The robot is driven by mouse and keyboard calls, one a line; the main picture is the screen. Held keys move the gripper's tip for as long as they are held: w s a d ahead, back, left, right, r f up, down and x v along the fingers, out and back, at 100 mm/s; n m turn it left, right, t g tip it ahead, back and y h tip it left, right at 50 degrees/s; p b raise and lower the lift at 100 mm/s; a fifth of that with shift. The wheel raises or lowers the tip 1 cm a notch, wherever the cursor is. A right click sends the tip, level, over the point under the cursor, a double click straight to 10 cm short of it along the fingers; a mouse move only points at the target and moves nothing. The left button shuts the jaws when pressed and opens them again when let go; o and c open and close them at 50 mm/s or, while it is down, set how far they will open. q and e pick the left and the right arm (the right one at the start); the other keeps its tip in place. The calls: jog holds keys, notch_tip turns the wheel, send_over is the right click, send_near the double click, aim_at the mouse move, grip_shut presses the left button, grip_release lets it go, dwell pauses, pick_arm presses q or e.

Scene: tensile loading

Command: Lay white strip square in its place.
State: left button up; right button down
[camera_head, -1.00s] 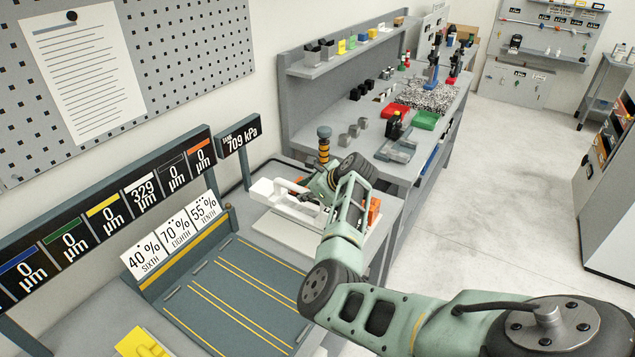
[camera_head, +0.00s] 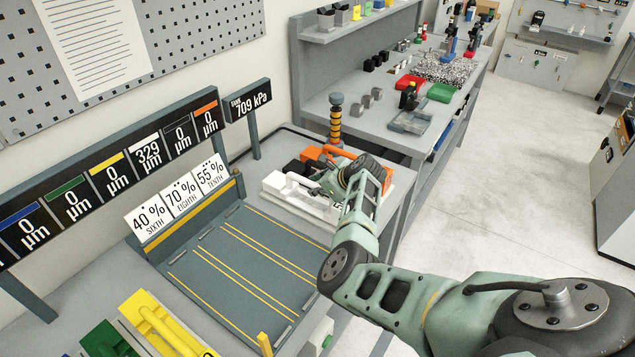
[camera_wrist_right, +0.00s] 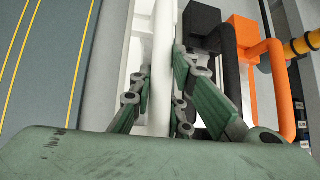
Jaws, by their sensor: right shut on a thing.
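The white strip (camera_head: 286,184), a white piece with a raised bar handle, is low over or on a pale base at the right end of the bench, right of the lined blue-grey board (camera_head: 225,265). My right gripper (camera_head: 322,190) is shut on its bar. In the right wrist view, the fingers (camera_wrist_right: 161,72) close on both sides of the white bar (camera_wrist_right: 162,30), which runs straight up the picture. Whether the strip touches the base is hard to tell; the fingers and wrist hide part of it. My left gripper is out of view.
Black (camera_wrist_right: 200,28) and orange (camera_wrist_right: 246,38) handled pieces stand close on the right in the wrist view. A striped post (camera_head: 336,120) rises behind. Yellow (camera_head: 158,325) and green (camera_head: 103,340) pieces are at lower left. The lined board is bare.

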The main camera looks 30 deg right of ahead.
jog(key=shift+f, duration=0.4)
jog(key=shift+f, duration=0.15)
jog(key=shift+f, duration=0.15)
jog(key=c, duration=1.7)
grip_release()
jog(key=shift+o, duration=0.7)
jog(key=shift+s, duration=0.1)
jog(key=shift+a+f, duration=0.1)
jog(key=shift+f, duration=0.05)
jog(key=v, duration=1.2)
